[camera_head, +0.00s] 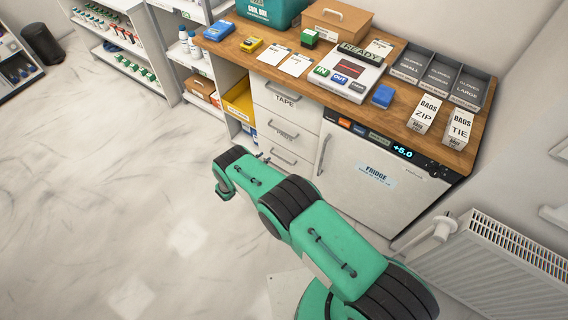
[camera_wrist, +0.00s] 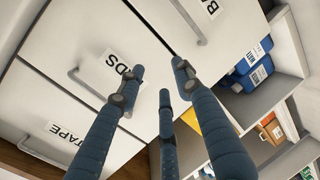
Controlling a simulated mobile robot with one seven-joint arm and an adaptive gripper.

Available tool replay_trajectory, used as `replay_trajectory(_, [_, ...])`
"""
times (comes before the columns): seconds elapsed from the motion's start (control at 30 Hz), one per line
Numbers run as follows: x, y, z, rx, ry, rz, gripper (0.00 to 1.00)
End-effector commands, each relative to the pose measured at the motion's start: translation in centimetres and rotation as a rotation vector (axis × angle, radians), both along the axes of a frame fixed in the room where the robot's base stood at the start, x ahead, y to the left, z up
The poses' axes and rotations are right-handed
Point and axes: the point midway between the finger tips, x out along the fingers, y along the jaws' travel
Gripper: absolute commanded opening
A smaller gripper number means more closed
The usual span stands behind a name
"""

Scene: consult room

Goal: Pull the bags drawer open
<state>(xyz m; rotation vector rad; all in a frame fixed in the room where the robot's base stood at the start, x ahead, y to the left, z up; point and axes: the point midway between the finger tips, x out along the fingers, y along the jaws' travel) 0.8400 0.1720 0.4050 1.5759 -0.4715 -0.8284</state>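The bags drawer (camera_wrist: 228,48) is at the top of the wrist view, with a bar handle (camera_wrist: 187,20) and a label cut off after a "B". Its front looks flush with the cabinet. In the camera_head view it appears to be the lowest drawer (camera_head: 297,166) of the stack, partly hidden by my arm. My gripper (camera_wrist: 160,78) has its three fingers spread apart with nothing between them. The fingers are in front of the pads and bags drawers, and the bags handle lies beyond their tips. I cannot judge the gap in depth.
The pads drawer (camera_wrist: 62,42) and tape drawer (camera_wrist: 14,108) are the other drawers, both shut. Open shelves with blue packs (camera_wrist: 249,65) adjoin the stack. The fridge (camera_head: 358,178) stands right of the drawers in the camera_head view. Open floor (camera_head: 120,180) lies to the left.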

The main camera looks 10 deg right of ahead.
Motion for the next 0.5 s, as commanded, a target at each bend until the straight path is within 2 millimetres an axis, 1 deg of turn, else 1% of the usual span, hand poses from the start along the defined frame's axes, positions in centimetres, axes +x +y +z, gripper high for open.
replay_trajectory(0.03, [-1.2, -0.6, -2.0, -0.01, 0.001, 0.007, 0.35])
replay_trajectory(0.1, [-2.4, -1.3, -4.1, -0.018, -0.003, 0.016, 0.35])
replay_trajectory(0.2, [-3.8, -2.1, -6.2, -0.028, -0.012, 0.026, 0.35])
replay_trajectory(0.3, [-4.8, -2.6, -7.7, -0.032, -0.018, 0.035, 0.35])
replay_trajectory(0.4, [-5.3, -2.9, -8.5, -0.034, -0.02, 0.039, 0.35])
replay_trajectory(0.5, [-5.5, -3.0, -8.7, -0.035, -0.021, 0.041, 0.35])
